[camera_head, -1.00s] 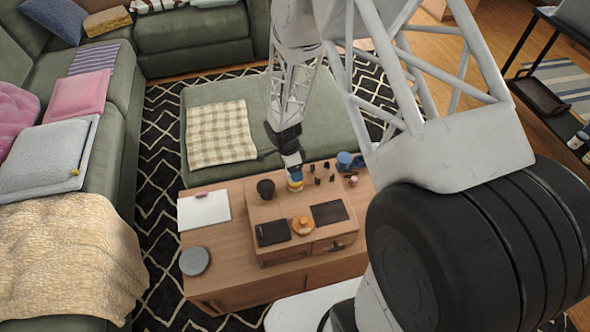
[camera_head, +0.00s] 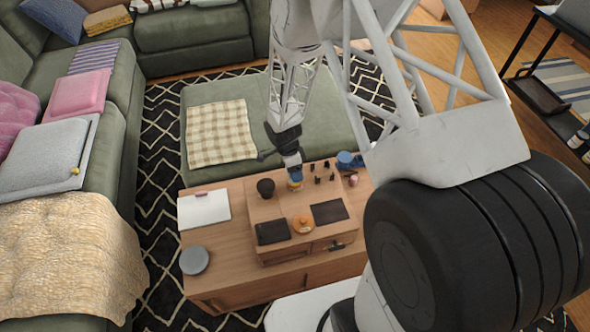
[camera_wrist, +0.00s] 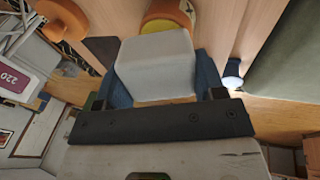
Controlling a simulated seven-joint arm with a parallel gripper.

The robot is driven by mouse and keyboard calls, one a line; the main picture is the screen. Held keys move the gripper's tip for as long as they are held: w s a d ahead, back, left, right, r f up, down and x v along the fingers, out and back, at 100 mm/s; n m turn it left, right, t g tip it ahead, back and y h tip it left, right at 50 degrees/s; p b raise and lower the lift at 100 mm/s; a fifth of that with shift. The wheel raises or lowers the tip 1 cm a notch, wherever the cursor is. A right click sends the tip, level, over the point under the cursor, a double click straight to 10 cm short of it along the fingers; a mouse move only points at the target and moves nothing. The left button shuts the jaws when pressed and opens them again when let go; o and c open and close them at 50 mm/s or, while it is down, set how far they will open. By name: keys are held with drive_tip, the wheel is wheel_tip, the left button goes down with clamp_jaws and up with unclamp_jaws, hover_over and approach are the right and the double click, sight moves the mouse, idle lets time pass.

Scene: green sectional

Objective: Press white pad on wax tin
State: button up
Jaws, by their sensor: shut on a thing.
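The white pad (camera_wrist: 155,65) is a pale block between the two blue fingers of my gripper (camera_wrist: 162,82), which is shut on it. The wax tin (camera_wrist: 168,14) is round and orange with yellow wax, just past the pad's far end in the wrist view. The pad covers part of the tin, and I cannot tell whether they touch. In the head view my gripper (camera_head: 293,168) points down right over the wax tin (camera_head: 295,184), on the raised wooden stand. The pad is hidden there by the fingers.
The wooden stand (camera_head: 285,214) also holds a dark cup (camera_head: 266,187), an orange round item (camera_head: 303,224), two dark mats and several small dark pieces. A blue item (camera_head: 345,160) is at the right. A white sheet (camera_head: 204,210) and grey disc (camera_head: 194,260) lie left.

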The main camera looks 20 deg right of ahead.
drive_tip(key=shift+f, duration=0.45)
idle(1.7)
drive_tip(key=shift+r, duration=0.15)
drive_tip(key=shift+r, duration=3.45)
